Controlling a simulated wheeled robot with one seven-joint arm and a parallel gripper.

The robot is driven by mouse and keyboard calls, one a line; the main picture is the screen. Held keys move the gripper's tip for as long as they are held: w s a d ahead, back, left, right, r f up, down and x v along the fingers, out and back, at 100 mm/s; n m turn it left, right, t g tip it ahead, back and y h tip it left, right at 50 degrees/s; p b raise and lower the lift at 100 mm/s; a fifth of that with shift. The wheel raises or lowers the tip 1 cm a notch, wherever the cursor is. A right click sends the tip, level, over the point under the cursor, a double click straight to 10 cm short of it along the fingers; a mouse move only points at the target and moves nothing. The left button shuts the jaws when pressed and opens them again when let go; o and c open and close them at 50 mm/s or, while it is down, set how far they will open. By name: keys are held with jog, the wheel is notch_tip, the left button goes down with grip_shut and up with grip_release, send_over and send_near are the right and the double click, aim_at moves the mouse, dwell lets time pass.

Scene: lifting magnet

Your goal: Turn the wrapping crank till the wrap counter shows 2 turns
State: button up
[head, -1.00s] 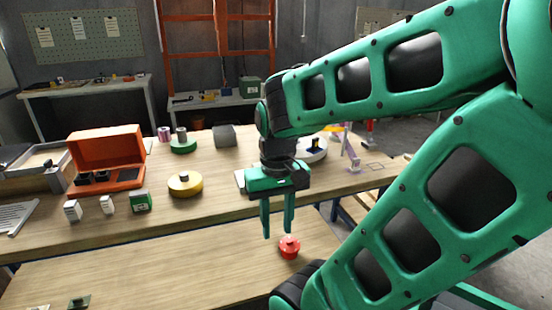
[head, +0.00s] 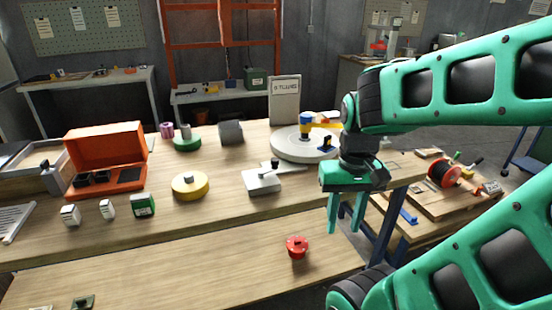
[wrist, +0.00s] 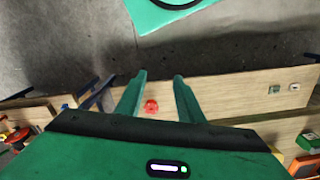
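At the right of the head view, a low wooden stand carries a red-and-black spool (head: 443,174) with a crank-like arm and dark knob (head: 478,161) beside it; this looks like the wrapping crank. A small grey box (head: 491,188) to its right may be the wrap counter; its reading is too small to tell. My gripper (head: 345,230) points down, left of the stand and apart from it. Its two fingers are spread with nothing between them, as the wrist view (wrist: 159,75) also shows. Part of the spool appears at the wrist view's left edge (wrist: 18,136).
A round red part (head: 297,247) lies on the lower front bench, left of my gripper. The main bench (head: 225,205) holds a white turntable (head: 292,149), a yellow disc (head: 190,187) and an orange case (head: 105,150). A blue piece (head: 408,216) lies on the stand's near side.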

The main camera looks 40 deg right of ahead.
jog(key=n+t, duration=0.5)
jog(key=n, duration=0.1)
send_near(275, 160)
jog(key=shift+h, duration=0.3)
jog(key=x, duration=0.8)
jog(key=shift+w+a+f, duration=0.15)
jog(key=shift+w+f, duration=0.1)
jog(key=shift+w, duration=0.05)
grip_shut()
